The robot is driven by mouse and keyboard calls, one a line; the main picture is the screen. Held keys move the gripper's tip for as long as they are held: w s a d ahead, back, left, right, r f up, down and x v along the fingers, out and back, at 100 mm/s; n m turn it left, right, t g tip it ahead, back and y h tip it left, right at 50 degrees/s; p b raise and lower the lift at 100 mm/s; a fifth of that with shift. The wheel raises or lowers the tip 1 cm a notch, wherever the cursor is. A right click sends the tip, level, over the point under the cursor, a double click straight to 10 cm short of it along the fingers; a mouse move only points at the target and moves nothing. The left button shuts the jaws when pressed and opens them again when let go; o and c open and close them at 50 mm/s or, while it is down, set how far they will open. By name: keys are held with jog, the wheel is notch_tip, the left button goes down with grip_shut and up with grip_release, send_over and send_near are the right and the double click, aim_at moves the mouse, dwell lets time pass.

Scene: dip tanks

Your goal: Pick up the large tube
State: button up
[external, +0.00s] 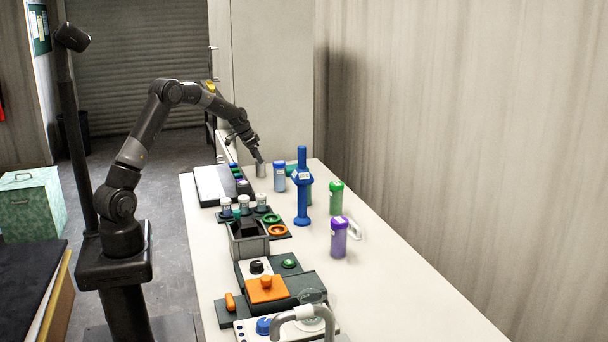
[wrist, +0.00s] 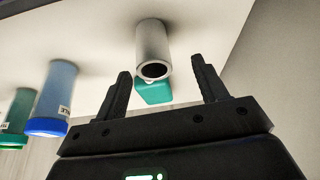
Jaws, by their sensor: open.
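A plain grey tube (external: 261,170), open at its end, stands upright at the far end of the table. No size label reads on it, so I cannot tell for certain that it is the large tube. It also shows in the wrist view (wrist: 153,42), with its dark mouth facing the camera. My gripper (external: 258,157) is just above it. In the wrist view my gripper (wrist: 161,68) is open, with the tube showing between its fingers and nothing held. A small teal piece (wrist: 152,92) shows by the tube's mouth.
Nearby stand a light-blue tube (external: 279,177), a blue post (external: 302,190), a green tube (external: 336,198) and a purple tube (external: 339,238). A rack (external: 245,211) of capped vials and control boxes (external: 265,290) fill the table's left side. The right side is mostly clear.

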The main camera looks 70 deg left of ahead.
aim_at(262, 166)
jog(key=x, duration=0.6)
jog(key=shift+w+d+f, duration=0.1)
jog(key=shift+d, duration=0.25)
jog(key=c, duration=1.2)
